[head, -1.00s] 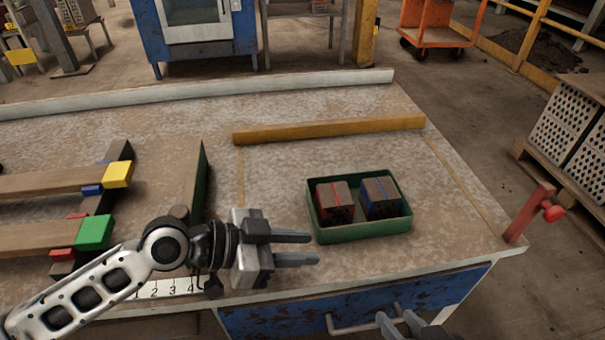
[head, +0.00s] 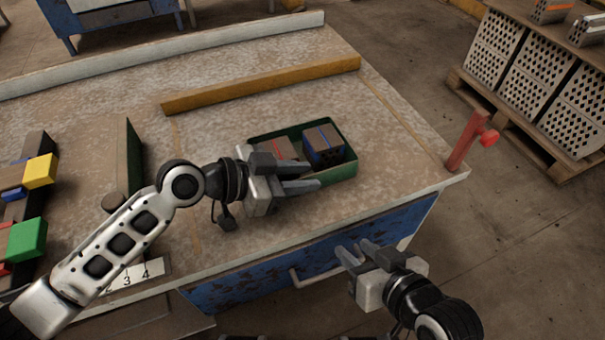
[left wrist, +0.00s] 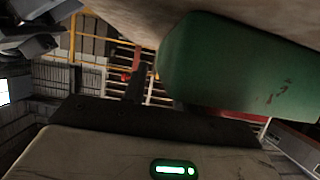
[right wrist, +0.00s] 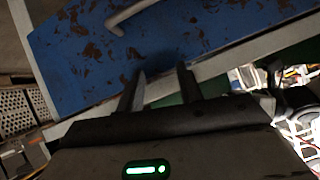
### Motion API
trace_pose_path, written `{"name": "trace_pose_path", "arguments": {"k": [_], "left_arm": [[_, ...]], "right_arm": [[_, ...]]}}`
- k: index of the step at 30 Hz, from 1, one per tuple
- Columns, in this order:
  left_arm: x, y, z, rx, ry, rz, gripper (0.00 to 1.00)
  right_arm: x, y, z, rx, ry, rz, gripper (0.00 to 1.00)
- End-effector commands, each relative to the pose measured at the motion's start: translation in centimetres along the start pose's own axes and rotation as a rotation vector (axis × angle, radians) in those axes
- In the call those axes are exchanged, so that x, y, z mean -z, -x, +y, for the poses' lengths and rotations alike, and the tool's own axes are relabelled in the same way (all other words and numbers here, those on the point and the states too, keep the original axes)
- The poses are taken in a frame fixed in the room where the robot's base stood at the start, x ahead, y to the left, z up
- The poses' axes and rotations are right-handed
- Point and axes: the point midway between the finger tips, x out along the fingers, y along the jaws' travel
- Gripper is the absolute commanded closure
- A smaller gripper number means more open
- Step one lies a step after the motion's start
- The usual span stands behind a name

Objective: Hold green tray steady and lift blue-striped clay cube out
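The green tray (head: 340,175) sits near the table's front right. In it the brown blue-striped clay cube (head: 324,146) stands at the right, beside a red-striped cube (head: 276,149) at the left, partly hidden by my left gripper. My left gripper (head: 314,174) is open, its fingers apart at the tray's front left; I cannot tell whether they touch it. The tray's green wall (left wrist: 235,65) fills much of the left wrist view. My right gripper (head: 353,249) is open and empty, in front of the table's blue drawer front (right wrist: 210,45), below the tabletop.
A yellow bar (head: 262,85) lies behind the tray. A red clamp (head: 467,140) stands at the table's right corner. A drawer handle (head: 325,275) juts out near my right gripper. Wooden pieces with coloured blocks (head: 27,239) lie at the left. The tabletop right of the tray is clear.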

Motion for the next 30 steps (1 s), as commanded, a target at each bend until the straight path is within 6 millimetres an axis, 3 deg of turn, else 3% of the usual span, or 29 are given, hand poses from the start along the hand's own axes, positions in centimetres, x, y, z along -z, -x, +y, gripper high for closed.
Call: {"name": "trace_pose_path", "arguments": {"k": [11, 15, 18, 19, 23, 24, 30], "left_arm": [[0.0, -0.7, 0.0, -0.001, 0.0, 0.0, 0.72], [0.0, -0.7, 0.0, -0.001, 0.0, 0.0, 1.0], [0.0, -0.7, 0.0, -0.001, 0.0, 0.0, 1.0], [0.0, -0.7, 0.0, -0.001, 0.0, 0.0, 1.0], [0.0, -0.7, 0.0, -0.001, 0.0, 0.0, 1.0], [0.0, -0.7, 0.0, -0.001, 0.0, 0.0, 1.0], [0.0, -0.7, 0.0, 0.0, 0.0, 0.0, 1.0]], "right_arm": [[0.1, 0.1, 0.1, 0.0, 0.009, 0.006, 0.64], [0.2, 0.1, 0.1, 0.0, 0.009, 0.008, 0.64], [0.3, 0.1, 0.1, -0.001, 0.009, 0.009, 0.64], [0.4, 0.1, 0.2, -0.001, 0.008, 0.012, 0.61], [0.8, -0.2, 0.0, 0.01, 0.002, 0.014, 0.25], [0.6, -0.4, -0.2, 0.026, 0.001, 0.0, 0.2], [-0.9, -1.6, -3.2, 0.24, 0.017, -0.135, 0.2]]}}
